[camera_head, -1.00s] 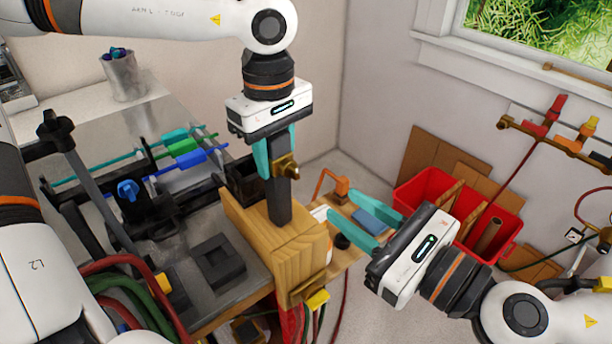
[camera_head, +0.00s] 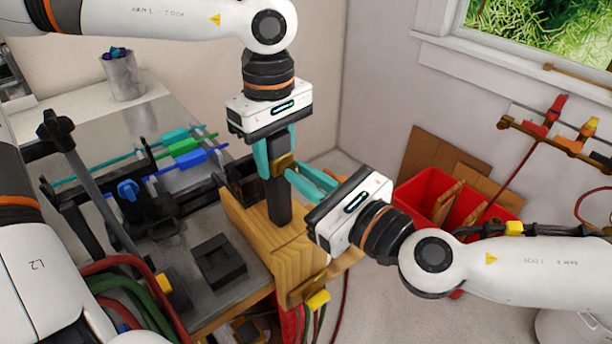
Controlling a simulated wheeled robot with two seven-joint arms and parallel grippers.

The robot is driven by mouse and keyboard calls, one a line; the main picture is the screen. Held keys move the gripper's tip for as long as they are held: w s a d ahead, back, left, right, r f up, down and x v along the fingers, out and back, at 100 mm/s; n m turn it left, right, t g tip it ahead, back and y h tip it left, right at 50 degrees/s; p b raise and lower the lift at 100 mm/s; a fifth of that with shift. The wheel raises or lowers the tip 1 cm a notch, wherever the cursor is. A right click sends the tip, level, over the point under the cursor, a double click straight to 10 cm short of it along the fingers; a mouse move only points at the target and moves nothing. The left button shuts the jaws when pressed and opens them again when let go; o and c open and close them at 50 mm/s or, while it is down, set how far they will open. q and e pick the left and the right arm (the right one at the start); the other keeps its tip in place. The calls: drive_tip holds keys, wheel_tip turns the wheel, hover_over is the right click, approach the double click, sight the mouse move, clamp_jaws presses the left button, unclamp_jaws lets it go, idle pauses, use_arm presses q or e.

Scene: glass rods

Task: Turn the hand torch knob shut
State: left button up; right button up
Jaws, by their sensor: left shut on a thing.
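The hand torch (camera_head: 279,204) looks like a dark upright bar with a brass fitting (camera_head: 284,160) on its upper part. It stands at a wooden block (camera_head: 262,236) on the bench's right edge. My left gripper (camera_head: 276,158) points down from above and is shut on the torch's upper part. My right gripper (camera_head: 293,171) reaches in from the right, its teal fingertips right at the brass fitting. The fingertips hide the torch's knob. I cannot tell whether they touch it or how far they are closed.
Coloured glass rods (camera_head: 190,158) lie across black holders on the metal bench (camera_head: 217,203). A black square block (camera_head: 219,262) sits at the bench front. A red bin (camera_head: 425,196) stands on the floor behind my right arm. Hoses hang at the bench front.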

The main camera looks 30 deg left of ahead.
clamp_jaws()
drive_tip(key=shift+m, duration=0.4)
drive_tip(key=m, duration=0.3)
drive_tip(key=shift+m, duration=0.3)
drive_tip(key=m, duration=0.5)
drive_tip(key=shift+w+f, duration=0.1)
drive_tip(key=m, duration=0.5)
drive_tip(key=shift+m, duration=0.4)
drive_tip(key=m, duration=0.4)
drive_tip(key=shift+f, duration=0.15)
drive_tip(key=shift+m, duration=0.4)
